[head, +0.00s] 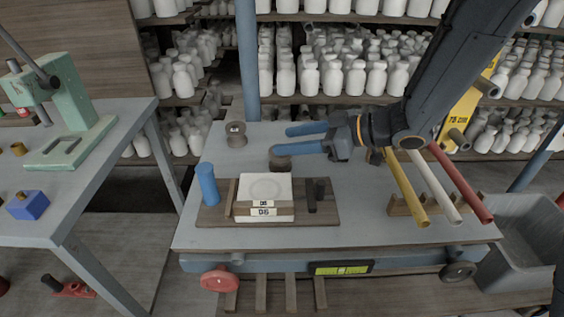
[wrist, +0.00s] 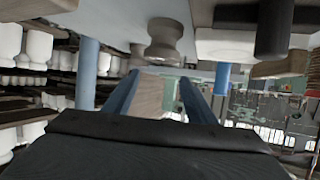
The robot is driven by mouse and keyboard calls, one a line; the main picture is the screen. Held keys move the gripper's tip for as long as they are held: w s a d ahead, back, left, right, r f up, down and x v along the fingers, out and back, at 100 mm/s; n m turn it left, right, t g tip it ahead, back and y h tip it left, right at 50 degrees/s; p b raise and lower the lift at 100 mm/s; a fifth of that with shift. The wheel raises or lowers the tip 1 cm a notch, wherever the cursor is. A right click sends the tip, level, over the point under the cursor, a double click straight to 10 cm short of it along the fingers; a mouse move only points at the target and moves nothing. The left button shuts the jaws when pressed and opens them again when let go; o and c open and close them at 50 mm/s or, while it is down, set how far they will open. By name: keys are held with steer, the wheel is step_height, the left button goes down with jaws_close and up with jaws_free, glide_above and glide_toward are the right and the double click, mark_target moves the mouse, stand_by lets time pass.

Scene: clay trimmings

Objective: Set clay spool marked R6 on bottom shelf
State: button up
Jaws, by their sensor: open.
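A brown spool (head: 236,138) with a small white label stands upright on the grey cart top (head: 350,225), near its back left; the label is too small to read surely. A second, darker spool (head: 280,161) stands nearer, partly hidden by the lower blue finger. My gripper (head: 288,140) is open, pointing left above the cart, and holds nothing that I can see. Behind the cart, wooden shelves (head: 285,100) hold rows of white bottles.
Yellow, white and red rods (head: 473,192) lean at the right. A blue post (head: 247,60) stands behind. A bench with a green press (head: 75,115) is left.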

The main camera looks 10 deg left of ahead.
mark_target(268, 165)
steer(key=f, duration=0.4)
steer(key=shift+w+a+f, duration=0.2)
steer(key=shift+a+f, duration=0.05)
steer(key=x, duration=0.6)
steer(key=shift+a+f, duration=0.1)
steer(key=shift+a, duration=0.25)
steer(key=c, duration=1)
